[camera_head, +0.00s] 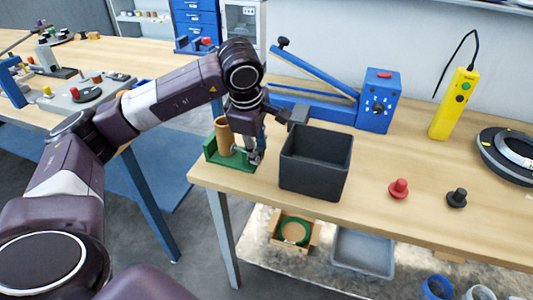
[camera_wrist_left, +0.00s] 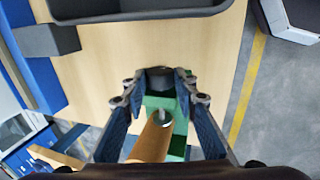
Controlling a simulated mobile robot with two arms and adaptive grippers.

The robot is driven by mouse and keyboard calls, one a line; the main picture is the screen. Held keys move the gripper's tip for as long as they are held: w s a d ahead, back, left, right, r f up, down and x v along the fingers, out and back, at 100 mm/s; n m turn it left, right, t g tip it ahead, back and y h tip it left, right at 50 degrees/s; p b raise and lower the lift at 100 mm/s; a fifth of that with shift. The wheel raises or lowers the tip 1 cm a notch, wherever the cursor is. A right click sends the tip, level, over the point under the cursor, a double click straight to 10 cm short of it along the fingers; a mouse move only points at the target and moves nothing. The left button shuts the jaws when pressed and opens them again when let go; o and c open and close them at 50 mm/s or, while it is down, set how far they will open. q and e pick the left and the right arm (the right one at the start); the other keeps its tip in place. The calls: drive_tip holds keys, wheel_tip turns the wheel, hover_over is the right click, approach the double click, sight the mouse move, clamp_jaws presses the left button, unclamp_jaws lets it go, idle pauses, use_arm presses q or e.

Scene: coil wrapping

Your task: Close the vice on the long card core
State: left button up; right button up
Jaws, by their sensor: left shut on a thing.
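A small green vice (camera_head: 212,158) stands near the left front corner of the wooden table. A brown card core (camera_head: 222,132) stands upright in it; in the left wrist view the core (camera_wrist_left: 150,145) points toward the camera. My left gripper (camera_head: 253,152) is at the right side of the vice, low by the tabletop. In the left wrist view its fingers (camera_wrist_left: 160,82) lie on either side of a dark round knob (camera_wrist_left: 160,76) at the end of the green vice (camera_wrist_left: 178,140); it is shut on this knob. Whether the jaw touches the core is unclear. My right gripper is not in view.
A dark open bin (camera_head: 316,185) stands just right of the gripper. Behind are a blue box machine (camera_head: 377,100) with a long blue arm and a yellow remote (camera_head: 455,105). Red (camera_head: 399,189) and black (camera_head: 457,198) knobs lie right. The table's front edge is close.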

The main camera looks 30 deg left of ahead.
use_arm(q)
drive_tip(key=g+p, duration=0.1)
drive_tip(key=p, duration=0.1)
drive_tip(key=g+p, duration=0.1)
drive_tip(key=p, duration=0.2)
drive_tip(key=shift+w+r+g+h, duration=0.3)
drive_tip(key=shift+r, duration=0.05)
drive_tip(key=shift+w+f+g+p, duration=0.1)
drive_tip(key=shift+f+g+p, duration=0.1)
drive_tip(key=shift+g+p, duration=0.25)
drive_tip(key=shift+f, duration=0.15)
drive_tip(key=shift+w+r+g+h+p, duration=0.1)
drive_tip(key=shift+r+g+h+p, duration=0.2)
drive_tip(key=shift+g+p, duration=0.55)
drive_tip(key=shift+w+f+g+p, duration=0.2)
drive_tip(key=shift+g+p, duration=0.1)
drive_tip(key=shift+p, duration=0.15)
drive_tip(key=shift+a+f+g+h, duration=0.15)
drive_tip(key=shift+g+h, duration=0.15)
drive_tip(key=shift+g, duration=0.3)
